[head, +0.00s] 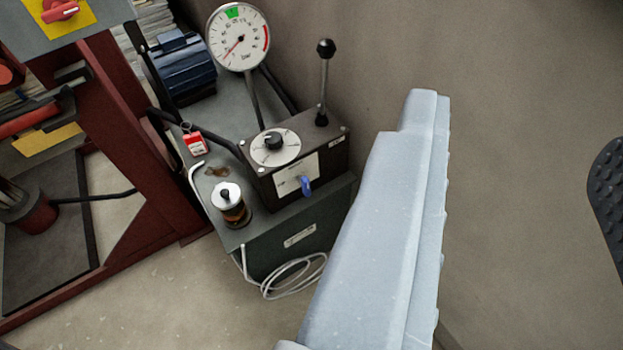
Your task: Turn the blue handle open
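The blue handle (305,186) is a small lever on the front face of a black control box (300,160), beside a white label. It points roughly up and down in the picture. My gripper (422,115) shows as a large light-grey shape rising from the bottom edge, to the right of the box. Its tip is apart from the handle in the picture, and nothing is seen held. Only one grey body with a ridged right edge shows, so its opening cannot be made out.
A round pressure gauge (238,37) and a black-knobbed lever (325,65) rise from the grey unit. A brown-and-silver cylinder (230,204) stands left of the box. A red-framed press (130,140) is at left. A white cable (292,278) coils on the floor.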

